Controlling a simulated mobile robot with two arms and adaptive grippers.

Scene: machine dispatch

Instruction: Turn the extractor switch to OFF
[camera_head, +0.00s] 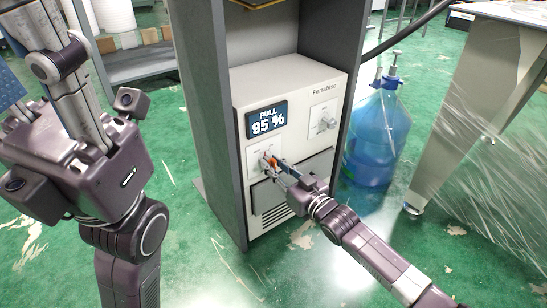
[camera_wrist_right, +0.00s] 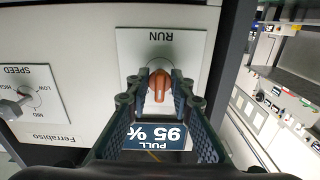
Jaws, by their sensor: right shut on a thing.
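The extractor (camera_head: 290,85) is a pale unit marked Ferrabiso, set in a dark grey frame. Its display (camera_head: 267,120) reads PULL 95 %; it also shows upside down in the right wrist view (camera_wrist_right: 157,134). The extractor switch is an orange knob (camera_wrist_right: 159,85) on a white plate below the display. My right gripper (camera_head: 276,168) is at this plate, its fingers on both sides of the knob and shut on it. RUN is readable upside down by the knob; I see no OFF mark. My left arm stands at the left; its gripper is not in view.
A SPEED dial (camera_head: 325,124) sits on a second plate to the right of the display. A blue water bottle (camera_head: 376,135) stands right of the frame. A table leg (camera_head: 470,115) with clear wrap is farther right. Green floor lies open in front.

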